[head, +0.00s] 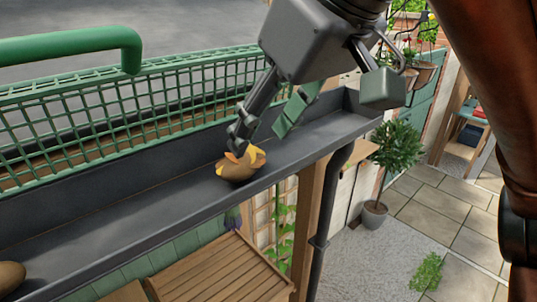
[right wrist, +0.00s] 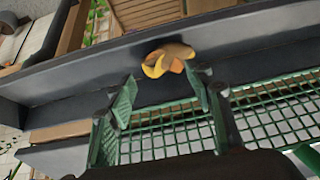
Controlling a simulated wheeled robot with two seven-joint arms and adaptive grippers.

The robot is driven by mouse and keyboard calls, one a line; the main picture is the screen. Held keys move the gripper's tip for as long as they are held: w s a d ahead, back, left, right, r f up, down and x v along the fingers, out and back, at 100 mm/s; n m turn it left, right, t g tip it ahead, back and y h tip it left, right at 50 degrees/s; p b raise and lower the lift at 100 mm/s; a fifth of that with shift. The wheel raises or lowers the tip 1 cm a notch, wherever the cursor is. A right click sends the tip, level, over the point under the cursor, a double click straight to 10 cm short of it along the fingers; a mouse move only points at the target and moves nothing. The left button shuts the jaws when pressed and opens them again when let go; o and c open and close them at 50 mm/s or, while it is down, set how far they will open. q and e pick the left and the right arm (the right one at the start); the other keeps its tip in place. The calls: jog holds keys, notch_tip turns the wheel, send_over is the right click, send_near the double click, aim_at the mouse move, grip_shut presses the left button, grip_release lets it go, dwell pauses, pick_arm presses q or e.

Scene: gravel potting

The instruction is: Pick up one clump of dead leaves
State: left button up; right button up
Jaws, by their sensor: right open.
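A clump of dead leaves (head: 238,168), brown with yellow and orange leaves, lies in the dark grey gutter (head: 120,222). In the right wrist view the clump (right wrist: 168,58) is just beyond the fingertips, roughly centred between them. My right gripper (head: 262,138) is open, reaching down over the gutter from above. One fingertip overlaps the clump's upper edge in the head view; I cannot tell whether it touches. The gripper (right wrist: 164,82) holds nothing. A brown rounded lump (head: 10,275), partly cut off, lies in the gutter at the lower left. My left gripper is not in view.
Green mesh (head: 130,100) runs along the gutter's far side, with a thick green rail (head: 70,45) above it. A dark downpipe (head: 322,215) drops from the gutter. Below are a wooden slatted surface (head: 225,272), a potted shrub (head: 375,212) and paving.

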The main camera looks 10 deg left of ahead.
aim_at(243, 158)
jog(key=o, duration=0.6)
jog(key=a+f, duration=0.1)
jog(key=a+f+p, duration=0.1)
jog(key=f, duration=0.1)
jog(key=shift+w+a, duration=0.15)
jog(key=shift+w, duration=0.05)
jog(key=shift+o, duration=1)
jog(key=shift+p+x, duration=0.45)
jog(key=shift+x, duration=0.7)
jog(key=shift+w+a+f, duration=0.15)
jog(key=shift+a+f, duration=0.05)
jog(key=shift+f, duration=0.2)
jog(key=c, duration=1.1)
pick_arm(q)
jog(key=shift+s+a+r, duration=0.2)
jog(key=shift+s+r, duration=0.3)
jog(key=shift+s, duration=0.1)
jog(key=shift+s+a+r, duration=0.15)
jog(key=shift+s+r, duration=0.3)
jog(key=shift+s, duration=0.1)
pick_arm(e)
jog(key=shift+c, duration=0.7)
